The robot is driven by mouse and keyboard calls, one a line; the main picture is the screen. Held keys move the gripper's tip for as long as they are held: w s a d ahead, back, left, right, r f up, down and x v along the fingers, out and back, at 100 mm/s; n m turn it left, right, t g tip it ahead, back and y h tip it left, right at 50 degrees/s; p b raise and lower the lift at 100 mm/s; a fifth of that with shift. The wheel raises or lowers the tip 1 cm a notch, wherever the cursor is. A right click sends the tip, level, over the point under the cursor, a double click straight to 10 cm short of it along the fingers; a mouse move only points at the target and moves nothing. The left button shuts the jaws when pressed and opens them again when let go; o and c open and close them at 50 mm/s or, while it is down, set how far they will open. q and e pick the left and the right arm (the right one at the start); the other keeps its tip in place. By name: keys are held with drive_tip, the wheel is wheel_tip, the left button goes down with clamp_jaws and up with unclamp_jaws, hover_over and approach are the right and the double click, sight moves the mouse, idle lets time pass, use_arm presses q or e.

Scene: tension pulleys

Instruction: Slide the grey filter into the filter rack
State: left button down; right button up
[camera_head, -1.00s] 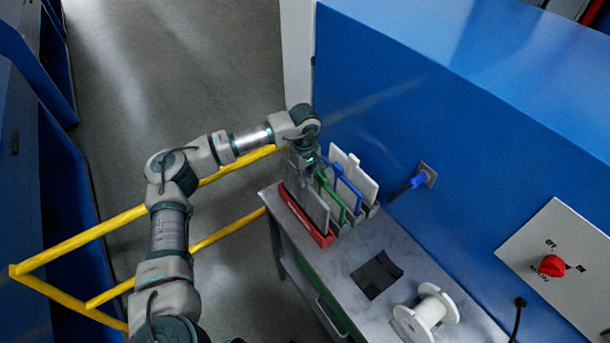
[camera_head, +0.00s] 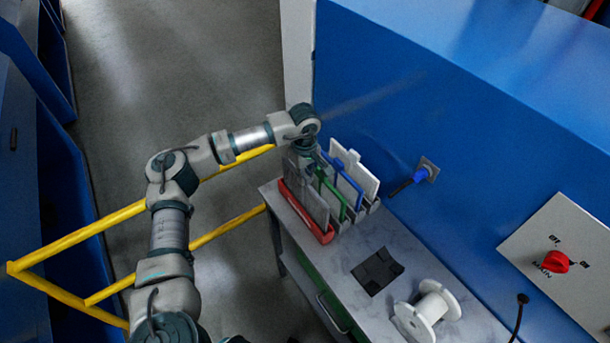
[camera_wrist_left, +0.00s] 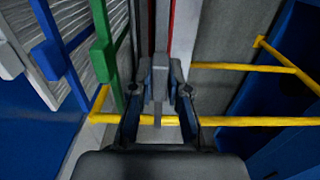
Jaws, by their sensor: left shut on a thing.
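The filter rack (camera_head: 331,232) stands on the far end of the grey table, with a red front edge and upright panels in it. My left gripper (camera_head: 303,170) is above its left end, pointing down. In the left wrist view, the left gripper (camera_wrist_left: 160,95) is shut on the grey tab of the grey filter (camera_wrist_left: 160,78). The grey filter also shows in the head view (camera_head: 314,207) as an upright panel just behind the red edge. How deep it sits in its slot is hidden. My right gripper is not in view.
Green (camera_head: 330,193), blue (camera_head: 347,183) and white (camera_head: 357,172) panels stand close beside the grey filter. A dark flat piece (camera_head: 377,271) and a white spool (camera_head: 428,310) lie nearer on the table. A blue machine wall rises behind; a yellow rail (camera_head: 90,238) runs at left.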

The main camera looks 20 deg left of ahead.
use_arm(q)
drive_tip(key=shift+f, duration=0.1)
drive_tip(key=shift+f+b, duration=0.95)
drive_tip(key=shift+f, duration=0.45)
drive_tip(key=shift+s, duration=0.1)
drive_tip(key=c, duration=1.1)
unclamp_jaws()
drive_tip(key=shift+o, duration=0.2)
drive_tip(key=shift+r, duration=0.1)
wheel_tip(320, 180, up, 12)
drive_tip(key=shift+f, duration=0.15)
